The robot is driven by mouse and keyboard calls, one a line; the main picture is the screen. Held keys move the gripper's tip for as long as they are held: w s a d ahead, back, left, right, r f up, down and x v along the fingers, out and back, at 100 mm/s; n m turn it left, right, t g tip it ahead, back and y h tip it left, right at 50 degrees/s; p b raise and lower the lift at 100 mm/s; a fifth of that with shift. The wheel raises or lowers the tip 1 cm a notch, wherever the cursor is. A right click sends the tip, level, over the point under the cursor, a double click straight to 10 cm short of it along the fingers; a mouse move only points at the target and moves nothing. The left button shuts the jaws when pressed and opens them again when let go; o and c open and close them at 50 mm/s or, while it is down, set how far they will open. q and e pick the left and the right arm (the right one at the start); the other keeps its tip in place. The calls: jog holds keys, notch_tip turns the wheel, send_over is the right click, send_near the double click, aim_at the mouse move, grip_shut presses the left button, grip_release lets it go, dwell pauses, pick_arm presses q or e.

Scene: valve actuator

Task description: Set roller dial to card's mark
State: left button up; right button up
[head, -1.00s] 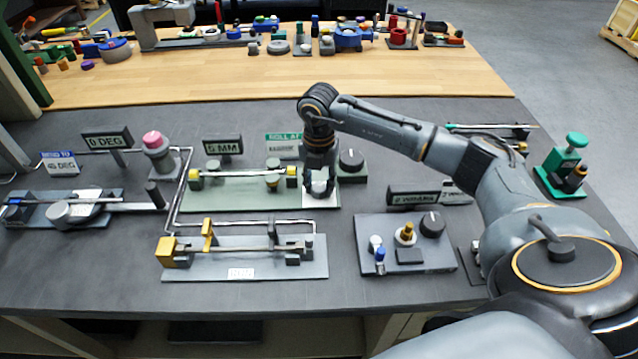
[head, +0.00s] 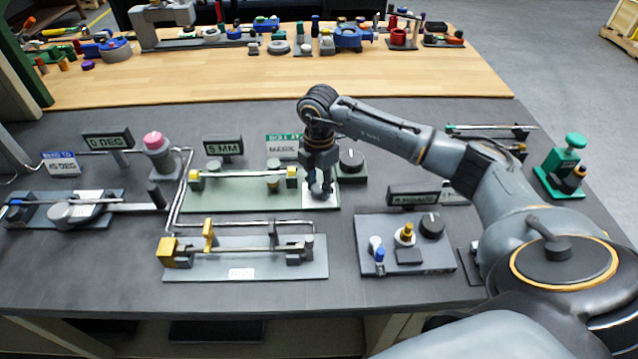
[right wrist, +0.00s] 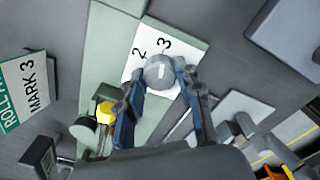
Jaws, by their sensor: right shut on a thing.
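The roller dial is a round grey knob (right wrist: 159,71) with a short white line on top, on a white plate (right wrist: 190,52) with printed figures 2 and 3. The line points roughly toward the figures; I cannot tell exactly which. My right gripper (right wrist: 156,84) has its two blue-grey fingers on either side of the knob, shut on it. In the head view this gripper (head: 319,191) reaches down over the white plate and hides the knob. The card (right wrist: 27,88) reads MARK 3; it stands behind the green base in the head view (head: 283,147). My left gripper is not in view.
A black knob (head: 351,159) stands close right of my gripper. A grey rod fixture (head: 245,262) and a knob panel (head: 405,250) sit in front.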

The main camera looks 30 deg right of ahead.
aim_at(319, 187)
dwell(0.3)
jog(key=o, duration=1.2)
jog(key=shift+c, duration=0.2)
jog(key=shift+r, duration=0.1)
notch_tip(319, 187, up, 12)
